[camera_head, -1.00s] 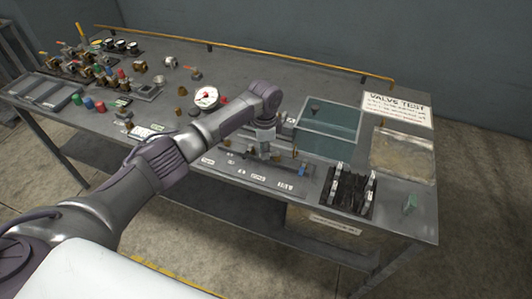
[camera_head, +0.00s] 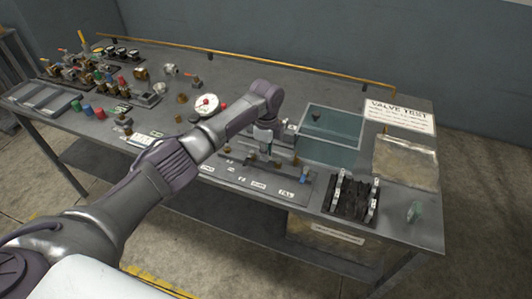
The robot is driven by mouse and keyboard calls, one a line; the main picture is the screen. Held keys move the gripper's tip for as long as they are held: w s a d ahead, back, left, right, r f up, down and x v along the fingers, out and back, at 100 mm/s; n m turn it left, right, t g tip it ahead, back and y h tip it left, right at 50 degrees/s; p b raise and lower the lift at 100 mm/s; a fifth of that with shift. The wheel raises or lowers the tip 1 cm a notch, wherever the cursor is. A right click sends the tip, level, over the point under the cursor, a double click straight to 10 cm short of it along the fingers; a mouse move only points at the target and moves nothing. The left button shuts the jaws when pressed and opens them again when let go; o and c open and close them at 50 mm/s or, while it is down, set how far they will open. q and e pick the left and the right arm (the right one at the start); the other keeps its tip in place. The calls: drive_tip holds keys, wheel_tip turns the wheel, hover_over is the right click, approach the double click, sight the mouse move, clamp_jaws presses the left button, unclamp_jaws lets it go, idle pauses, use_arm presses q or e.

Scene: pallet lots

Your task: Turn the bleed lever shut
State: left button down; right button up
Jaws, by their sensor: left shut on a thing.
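My left gripper (camera_head: 265,146) points down over the valve test fixture (camera_head: 237,178), a dark plate with white labels along the bench's front edge. It is shut on a small part there, which seems to be the bleed lever; the fingers and wrist hide most of it, so its angle cannot be told. Brass-coloured fittings and a small blue part (camera_head: 304,178) stand on the fixture to the right of the gripper. My right gripper is not in view.
A clear water tank (camera_head: 330,150) stands just behind and right of the gripper. A black rack (camera_head: 352,196), a shallow tray (camera_head: 405,163) and a VALVE TEST sign (camera_head: 400,115) are on the right. A white-faced gauge (camera_head: 206,103) and several valves lie left.

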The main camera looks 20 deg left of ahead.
use_arm(q)
drive_tip(key=shift+w+r, duration=0.1)
drive_tip(key=c, duration=1.2)
unclamp_jaws()
wheel_tip(320, 180, up, 12)
drive_tip(key=shift+f, duration=0.1)
